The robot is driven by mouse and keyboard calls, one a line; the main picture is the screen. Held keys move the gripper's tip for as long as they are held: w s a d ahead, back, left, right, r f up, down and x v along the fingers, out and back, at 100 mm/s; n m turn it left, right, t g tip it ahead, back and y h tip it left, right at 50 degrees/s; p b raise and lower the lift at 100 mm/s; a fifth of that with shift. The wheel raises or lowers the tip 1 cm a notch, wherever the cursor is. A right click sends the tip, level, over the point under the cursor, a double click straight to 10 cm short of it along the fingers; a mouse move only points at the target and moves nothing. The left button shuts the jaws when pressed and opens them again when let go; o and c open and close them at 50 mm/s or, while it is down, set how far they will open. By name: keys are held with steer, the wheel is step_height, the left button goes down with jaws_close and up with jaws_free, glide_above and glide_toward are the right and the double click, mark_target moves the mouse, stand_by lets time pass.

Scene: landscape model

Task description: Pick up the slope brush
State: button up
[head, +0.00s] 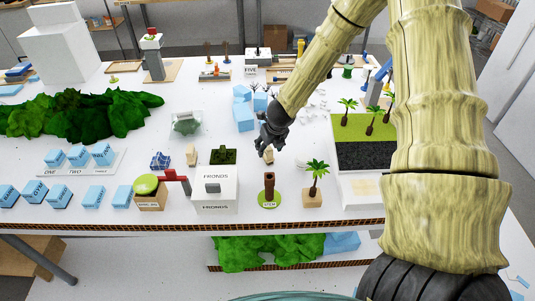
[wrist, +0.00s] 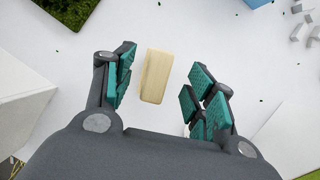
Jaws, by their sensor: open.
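A pale wooden block (wrist: 156,76) lies on the white table, and I cannot tell for sure that it is the slope brush; no bristles show. My gripper (wrist: 163,66) is open, with its green-padded fingers on either side of the block in the wrist view and apart from it. In the head view my gripper (head: 266,150) is low over the table, and the block (head: 269,158) shows partly hidden behind the fingers. A similar pale wooden piece (head: 191,155) stands further left on the table.
A white box marked FRONDS (head: 214,190) stands front left of my gripper. A brown stem on a green disc (head: 269,188) and a small palm (head: 316,180) stand in front. Blue blocks (head: 244,117) lie behind. A landscape tray (head: 362,153) is at right.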

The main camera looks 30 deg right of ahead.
mark_target(266, 150)
steer(key=shift+p+x, duration=0.5)
steer(key=shift+x, duration=1.8)
steer(key=shift+w+a, duration=0.15)
steer(key=c, duration=1.2)
steer(key=shift+r, duration=0.2)
step_height(266, 150, up, 10)
steer(key=shift+f, duration=0.15)
